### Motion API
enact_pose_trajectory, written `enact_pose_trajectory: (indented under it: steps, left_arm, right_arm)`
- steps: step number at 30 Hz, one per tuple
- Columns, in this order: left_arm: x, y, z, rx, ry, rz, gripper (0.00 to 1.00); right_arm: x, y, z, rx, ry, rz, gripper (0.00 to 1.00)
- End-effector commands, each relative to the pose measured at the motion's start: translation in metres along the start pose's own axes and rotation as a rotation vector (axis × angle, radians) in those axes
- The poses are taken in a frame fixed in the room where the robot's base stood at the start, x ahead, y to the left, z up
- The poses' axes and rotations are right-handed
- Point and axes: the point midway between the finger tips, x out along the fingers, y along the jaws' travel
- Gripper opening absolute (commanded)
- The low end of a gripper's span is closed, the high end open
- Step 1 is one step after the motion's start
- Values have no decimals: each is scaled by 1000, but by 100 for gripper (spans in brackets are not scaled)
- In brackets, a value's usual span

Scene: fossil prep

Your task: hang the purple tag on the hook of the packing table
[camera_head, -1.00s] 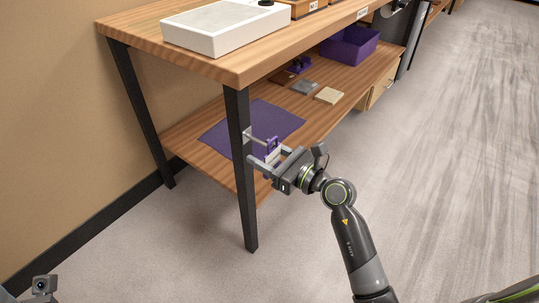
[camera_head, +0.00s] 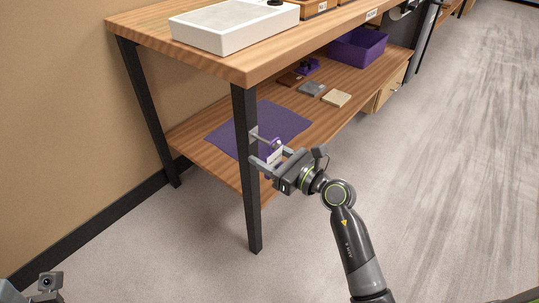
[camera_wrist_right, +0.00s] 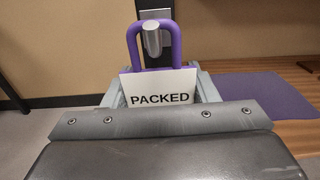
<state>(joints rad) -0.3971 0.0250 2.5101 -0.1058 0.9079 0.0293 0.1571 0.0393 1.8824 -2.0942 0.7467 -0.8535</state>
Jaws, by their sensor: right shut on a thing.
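The purple tag is a purple loop (camera_wrist_right: 133,47) over a white card (camera_wrist_right: 160,87) reading PACKED. My right gripper (camera_head: 266,168) is shut on the tag and holds it upright beside the packing table's near black leg (camera_head: 246,190). The hook is a grey metal peg (camera_head: 262,137) sticking out from that leg. In the right wrist view the hook's blunt end (camera_wrist_right: 153,42) shows in front of the loop's top bar, so the loop appears to be around the peg. Part of my left gripper (camera_head: 48,282) shows at the lower left; its fingers are unclear.
The packing table's wooden top (camera_head: 200,56) carries a white box (camera_head: 232,26). Its lower shelf (camera_head: 190,141) holds a purple mat (camera_head: 285,121), small flat blocks (camera_head: 336,98) and a purple bin (camera_head: 358,48). The floor to the right is open.

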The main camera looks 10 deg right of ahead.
Motion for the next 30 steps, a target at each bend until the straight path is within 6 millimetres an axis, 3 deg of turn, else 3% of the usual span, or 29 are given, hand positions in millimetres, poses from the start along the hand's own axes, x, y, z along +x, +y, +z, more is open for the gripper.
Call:
enact_pose_trajectory:
  steps: [21,22,27,30]
  left_arm:
    - [0,0,0,0,0,0,36]
    - [0,0,0,0,0,0,36]
    - [0,0,0,0,0,0,36]
    - [0,0,0,0,0,0,36]
  right_arm:
    - [10,0,-1,1,0,-1,12]
    - [10,0,-1,1,0,-1,57]
    - [10,0,-1,0,0,0,79]
    - [10,0,-1,0,0,0,79]
